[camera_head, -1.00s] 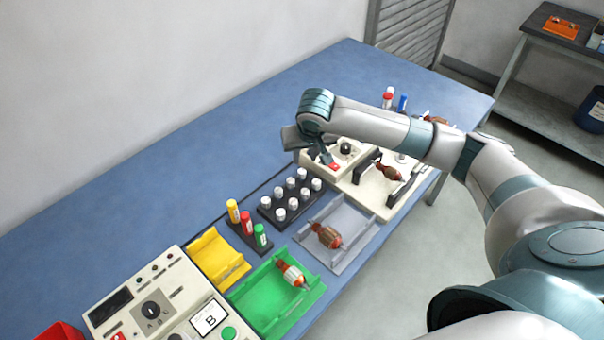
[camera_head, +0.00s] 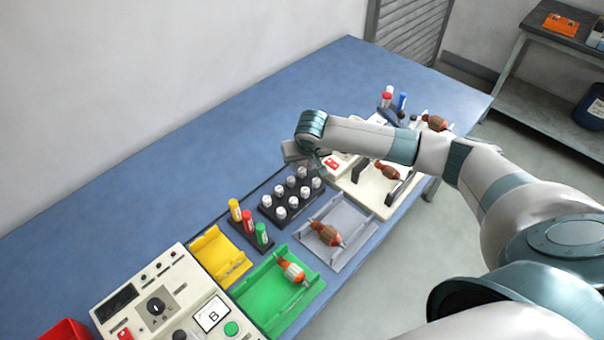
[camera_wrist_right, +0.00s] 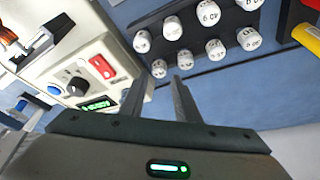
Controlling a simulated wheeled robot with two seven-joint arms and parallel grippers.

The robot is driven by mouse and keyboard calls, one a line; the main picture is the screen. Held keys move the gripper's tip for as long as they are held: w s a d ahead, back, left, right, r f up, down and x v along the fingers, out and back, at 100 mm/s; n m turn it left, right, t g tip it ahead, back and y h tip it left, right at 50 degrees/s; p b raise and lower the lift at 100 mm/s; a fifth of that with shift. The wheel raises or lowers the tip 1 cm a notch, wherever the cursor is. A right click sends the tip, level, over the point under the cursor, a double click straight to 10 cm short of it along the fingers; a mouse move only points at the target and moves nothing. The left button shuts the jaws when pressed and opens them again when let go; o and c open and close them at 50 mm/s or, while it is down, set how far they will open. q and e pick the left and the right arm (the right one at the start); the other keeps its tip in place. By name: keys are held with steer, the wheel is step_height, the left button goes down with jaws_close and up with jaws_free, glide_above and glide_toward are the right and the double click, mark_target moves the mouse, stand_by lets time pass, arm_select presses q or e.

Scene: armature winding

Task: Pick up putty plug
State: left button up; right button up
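No part is clearly marked as the putty plug. The likeliest are several white-topped, labelled cylinders standing in a black rack (camera_head: 266,206); in the right wrist view one cylinder (camera_wrist_right: 142,41) is near my fingers, its print too small to read surely. My left gripper is not in view.
Yellow, red and green tubes (camera_head: 247,222) stand left of the rack. A yellow tray (camera_head: 205,250), green tray (camera_head: 262,312) and grey tray (camera_head: 369,236) lie in front. A cream fixture (camera_head: 366,205) holds an armature at right. The table's back is clear.

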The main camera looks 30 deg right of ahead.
steer(key=p+x, duration=0.1)
steer(key=x, duration=0.2)
steer(key=shift+s, duration=0.2)
steer(key=shift+w+d+f+p, duration=0.1)
steer(key=shift+w+f+p, duration=0.2)
steer(key=shift+f, duration=0.35)
steer(key=shift+s, duration=0.1)
steer(key=c, duration=0.6)
